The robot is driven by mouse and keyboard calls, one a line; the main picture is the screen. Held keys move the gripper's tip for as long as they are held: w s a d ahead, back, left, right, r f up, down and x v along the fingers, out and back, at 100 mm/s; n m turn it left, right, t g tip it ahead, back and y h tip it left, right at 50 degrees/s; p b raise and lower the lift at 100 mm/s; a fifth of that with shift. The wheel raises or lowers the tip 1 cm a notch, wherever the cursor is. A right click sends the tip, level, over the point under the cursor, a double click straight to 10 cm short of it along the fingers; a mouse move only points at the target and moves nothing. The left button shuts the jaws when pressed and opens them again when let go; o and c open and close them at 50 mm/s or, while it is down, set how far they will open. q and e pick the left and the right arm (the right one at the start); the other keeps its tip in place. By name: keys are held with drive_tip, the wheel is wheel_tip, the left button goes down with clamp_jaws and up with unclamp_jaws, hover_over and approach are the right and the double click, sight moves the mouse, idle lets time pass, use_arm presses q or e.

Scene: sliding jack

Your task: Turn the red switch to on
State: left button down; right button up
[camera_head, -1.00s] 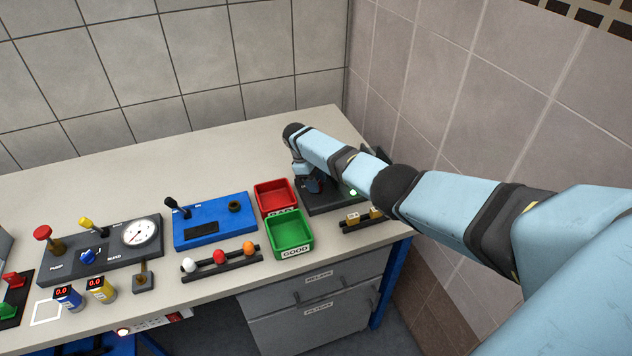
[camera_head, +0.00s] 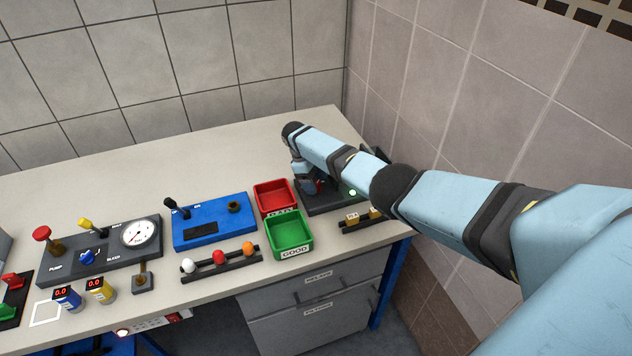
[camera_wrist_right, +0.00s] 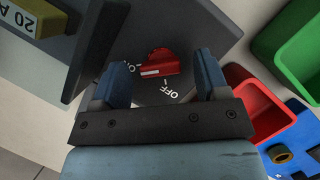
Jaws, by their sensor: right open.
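The red switch (camera_wrist_right: 160,61) is a knob with a white mark on a dark plate (camera_wrist_right: 185,25) in the right wrist view. An OFF label shows below it and a partly hidden label to its left. I cannot tell for certain which label the mark points to. My right gripper (camera_wrist_right: 162,74) is open, with one blue finger on each side of the switch and gaps between. In the head view my right gripper (camera_head: 311,187) is low over the dark box (camera_head: 328,203), and the arm hides much of it. My left gripper is not in view.
A red bin (camera_head: 272,196) and a green GOOD bin (camera_head: 289,234) stand just left of the box. A rack with yellow blocks (camera_head: 355,220) is in front. A blue panel (camera_head: 212,220) and a grey gauge panel (camera_head: 105,246) stand further left. The tiled wall is close at right.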

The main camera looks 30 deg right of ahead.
drive_tip(key=b+v, duration=0.1)
drive_tip(key=v, duration=1.2)
drive_tip(key=shift+r+b, duration=0.2)
drive_tip(key=shift+b, duration=0.15)
drive_tip(key=shift+a, duration=0.1)
